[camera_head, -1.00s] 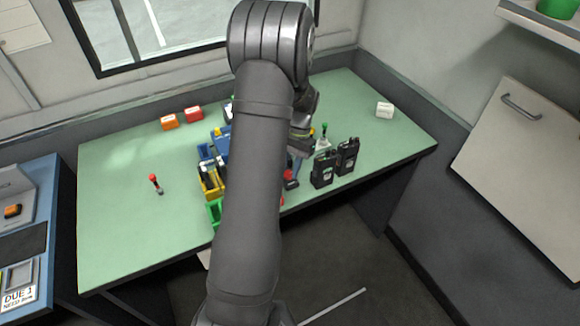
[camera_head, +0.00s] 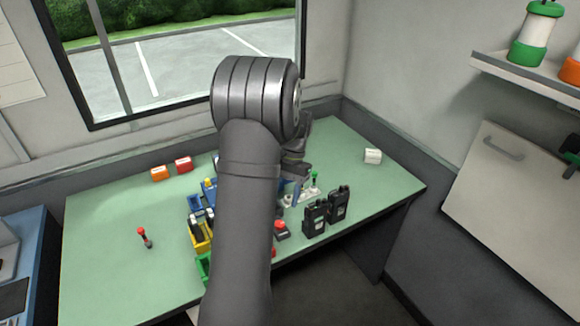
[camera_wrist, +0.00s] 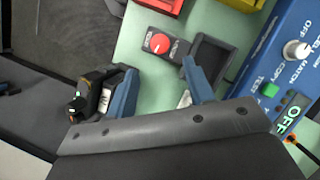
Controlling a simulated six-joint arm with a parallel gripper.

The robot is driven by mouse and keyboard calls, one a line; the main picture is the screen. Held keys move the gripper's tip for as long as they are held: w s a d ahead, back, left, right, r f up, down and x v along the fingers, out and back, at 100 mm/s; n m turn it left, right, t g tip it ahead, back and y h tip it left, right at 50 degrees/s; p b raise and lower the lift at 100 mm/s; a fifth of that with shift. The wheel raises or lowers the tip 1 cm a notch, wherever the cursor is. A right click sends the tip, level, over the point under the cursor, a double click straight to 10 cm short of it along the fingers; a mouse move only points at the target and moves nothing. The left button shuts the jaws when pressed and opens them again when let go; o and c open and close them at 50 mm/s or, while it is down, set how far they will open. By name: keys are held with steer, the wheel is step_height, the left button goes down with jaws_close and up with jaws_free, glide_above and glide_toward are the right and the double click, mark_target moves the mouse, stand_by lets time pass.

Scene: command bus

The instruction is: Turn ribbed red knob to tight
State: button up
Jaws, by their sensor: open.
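A red round knob (camera_wrist: 160,43) with a pale pointer line sits on a small dark grey box (camera_wrist: 178,58) with white lettering in the wrist view. The lettering is too small and turned to read surely. The ribs are too small to make out. What looks like the same red-topped box shows in the head view (camera_head: 281,230), right of my arm. My gripper (camera_wrist: 160,84) is open, its blue-padded fingers spread wide and empty. The knob lies beyond the fingertips, roughly between them in the picture, and is not touched. In the head view my arm partly hides the gripper.
Two black radios (camera_head: 327,212) stand right of the knob box. A blue control box (camera_wrist: 290,75) with a white knob (camera_wrist: 297,51) is at the wrist view's right. Coloured bins (camera_head: 200,236) are left of my arm. The green table's (camera_head: 100,265) left part is mostly clear.

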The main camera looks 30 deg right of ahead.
steer(key=v, duration=1)
steer(key=shift+f, duration=0.1)
steer(key=w+a+n+g+h, duration=0.15)
steer(key=a+n+h, duration=0.45)
steer(key=a+n, duration=0.85)
steer(key=s+d+f+n, duration=0.1)
steer(key=d+f, duration=0.1)
steer(key=f, duration=0.3)
steer(key=s+d+f+n, duration=0.1)
steer(key=s+d+f, duration=0.1)
steer(key=f, duration=0.3)
steer(key=s+d+f+n, duration=0.1)
steer(key=s+d+f, duration=0.1)
steer(key=f, duration=0.4)
steer(key=shift+d+n+t, duration=0.25)
steer(key=shift+d, duration=0.55)
steer(key=shift+c, duration=0.5)
steer(key=c, duration=0.9)
